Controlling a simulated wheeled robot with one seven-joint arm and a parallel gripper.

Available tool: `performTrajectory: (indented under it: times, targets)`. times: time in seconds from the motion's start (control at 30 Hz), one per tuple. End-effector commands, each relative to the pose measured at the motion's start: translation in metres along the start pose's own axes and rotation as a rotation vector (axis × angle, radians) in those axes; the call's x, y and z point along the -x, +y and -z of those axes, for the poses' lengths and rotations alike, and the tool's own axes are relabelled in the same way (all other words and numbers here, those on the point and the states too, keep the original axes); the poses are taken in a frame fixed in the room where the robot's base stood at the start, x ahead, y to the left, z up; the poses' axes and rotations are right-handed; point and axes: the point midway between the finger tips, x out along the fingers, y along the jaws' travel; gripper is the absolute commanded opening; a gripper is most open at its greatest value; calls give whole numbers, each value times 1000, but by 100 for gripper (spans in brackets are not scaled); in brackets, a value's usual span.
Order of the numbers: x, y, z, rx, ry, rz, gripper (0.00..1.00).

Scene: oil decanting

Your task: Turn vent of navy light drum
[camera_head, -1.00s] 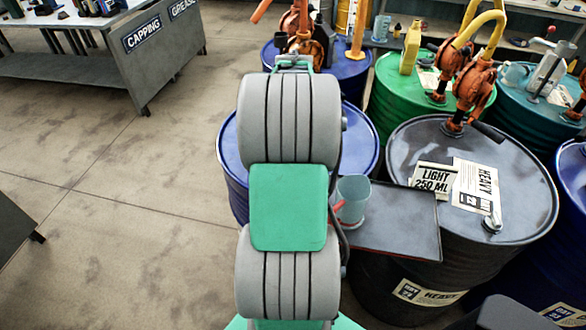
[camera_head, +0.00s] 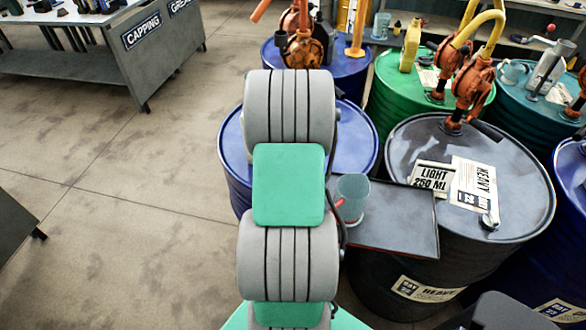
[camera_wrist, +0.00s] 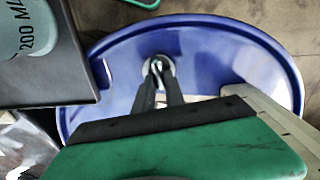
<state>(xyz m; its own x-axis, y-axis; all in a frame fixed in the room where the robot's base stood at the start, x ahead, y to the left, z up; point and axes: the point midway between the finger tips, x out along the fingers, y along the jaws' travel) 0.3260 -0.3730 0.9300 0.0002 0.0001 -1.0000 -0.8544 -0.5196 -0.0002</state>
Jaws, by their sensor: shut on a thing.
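The navy drum (camera_head: 355,148) stands behind my arm in the head view, its lid partly covered by my arm. Its blue lid (camera_wrist: 210,45) fills the middle of the wrist view. A small metal vent (camera_wrist: 158,62) shows on the lid there. My gripper (camera_wrist: 160,75) is over the lid with its two dark fingers close together, shut on the vent. The fingertips hide part of the vent. In the head view my arm hides the gripper and the vent.
A dark tray (camera_head: 405,225) with a clear measuring cup (camera_head: 352,198) stands right of my arm. A black drum (camera_head: 520,205) labelled heavy is beside it. A blue drum (camera_head: 350,75) and a green drum (camera_head: 390,95) with pumps stand behind. The floor at left is open.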

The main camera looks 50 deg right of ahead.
Motion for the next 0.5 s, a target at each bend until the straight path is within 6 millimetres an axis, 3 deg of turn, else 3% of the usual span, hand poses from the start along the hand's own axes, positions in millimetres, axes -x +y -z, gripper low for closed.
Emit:
performTrajectory:
  times: [0.13, 0.5]
  targets:
    - [0, 0, 0, 0, 0, 0, 0]
    - [0, 0, 0, 0, 0, 0, 0]
